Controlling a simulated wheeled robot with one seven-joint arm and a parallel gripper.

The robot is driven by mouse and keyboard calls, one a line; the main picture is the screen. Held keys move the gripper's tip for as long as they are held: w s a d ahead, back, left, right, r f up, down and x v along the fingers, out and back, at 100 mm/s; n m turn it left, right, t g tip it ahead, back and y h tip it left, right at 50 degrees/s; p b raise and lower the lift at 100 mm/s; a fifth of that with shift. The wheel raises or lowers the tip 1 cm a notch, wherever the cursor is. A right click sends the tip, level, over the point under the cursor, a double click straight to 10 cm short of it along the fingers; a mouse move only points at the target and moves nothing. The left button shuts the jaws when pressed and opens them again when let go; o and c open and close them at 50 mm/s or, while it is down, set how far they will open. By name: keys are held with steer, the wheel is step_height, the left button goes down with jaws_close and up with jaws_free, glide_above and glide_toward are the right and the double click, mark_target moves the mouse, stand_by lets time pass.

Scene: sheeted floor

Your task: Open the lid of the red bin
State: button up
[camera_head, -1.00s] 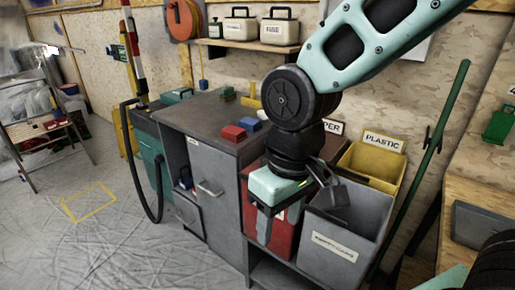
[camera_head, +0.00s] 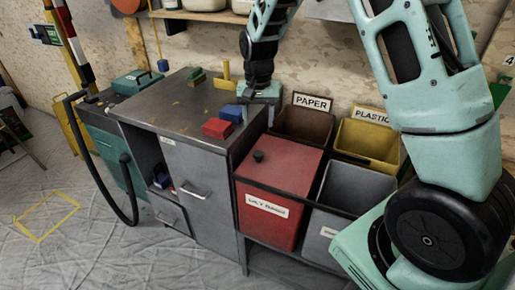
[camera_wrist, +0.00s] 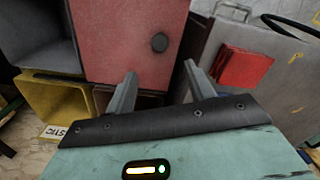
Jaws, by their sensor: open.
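The red bin (camera_head: 270,208) stands in the rack right of the grey cabinet, with a white label on its front. Its flat red lid (camera_head: 288,165) is down and closed. A round black knob (camera_head: 258,156) sits near the lid's left edge. My gripper (camera_head: 260,97) is above and behind the bin, by the right back corner of the cabinet top. In the wrist view, my gripper (camera_wrist: 163,82) has its two fingers apart and nothing between them. The knob (camera_wrist: 159,42) lies beyond the fingertips, and the lid (camera_wrist: 130,25) fills the upper middle.
Brown paper bin (camera_head: 302,127), yellow plastic bin (camera_head: 368,139) and open grey bin (camera_head: 355,187) crowd around the red bin. Floor at the front left is clear.

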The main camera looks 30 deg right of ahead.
mark_target(259, 153)
step_height(259, 153, down, 12)
steer(key=shift+f+p, duration=0.1)
steer(key=shift+p, duration=0.4)
jaws_close()
steer(key=shift+s+d, duration=0.1)
